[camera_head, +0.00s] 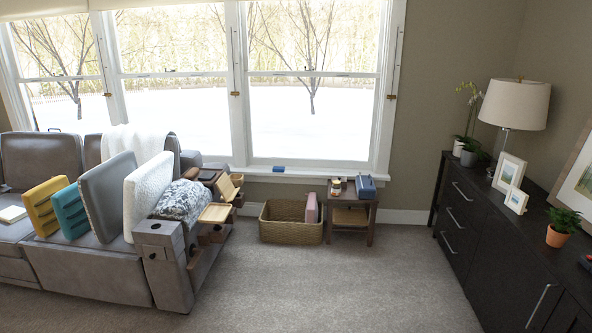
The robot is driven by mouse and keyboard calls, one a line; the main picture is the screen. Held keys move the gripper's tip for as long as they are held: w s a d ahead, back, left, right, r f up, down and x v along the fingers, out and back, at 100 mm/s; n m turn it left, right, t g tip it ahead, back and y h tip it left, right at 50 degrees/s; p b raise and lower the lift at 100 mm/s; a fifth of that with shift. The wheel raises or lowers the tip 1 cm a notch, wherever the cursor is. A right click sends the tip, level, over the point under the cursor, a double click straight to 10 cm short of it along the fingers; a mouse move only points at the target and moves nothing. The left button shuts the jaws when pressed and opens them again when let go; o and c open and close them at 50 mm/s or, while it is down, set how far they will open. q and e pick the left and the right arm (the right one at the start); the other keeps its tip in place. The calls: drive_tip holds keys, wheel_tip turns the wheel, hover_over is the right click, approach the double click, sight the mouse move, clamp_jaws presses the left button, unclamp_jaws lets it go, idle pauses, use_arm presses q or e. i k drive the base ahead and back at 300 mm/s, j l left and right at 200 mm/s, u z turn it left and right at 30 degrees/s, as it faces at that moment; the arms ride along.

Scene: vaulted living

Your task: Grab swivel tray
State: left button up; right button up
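Light wooden trays are at the right end of the grey sofa, beyond its near armrest. One flat, light wooden tray (217,213) sits nearest. Another tilted light wooden piece (226,188) is just behind it, with darker brown wooden parts around them. I cannot tell which of these is the swivel tray or how it is joined to the sofa. Neither of my grippers is in view.
The grey sofa (95,268) fills the left, with several cushions. A wicker basket (290,232) and a small side table (352,212) stand under the window. A dark cabinet (462,215) lines the right. The carpet (335,290) between is clear.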

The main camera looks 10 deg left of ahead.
sight(216, 213)
drive_tip(key=i+u, duration=0.15)
drive_tip(key=i, duration=0.35)
drive_tip(key=i+u, duration=0.2)
drive_tip(key=i, duration=0.3)
drive_tip(key=i+l+u, duration=0.15)
drive_tip(key=i, duration=0.3)
drive_tip(key=i+l+u, duration=0.2)
drive_tip(key=i, duration=0.3)
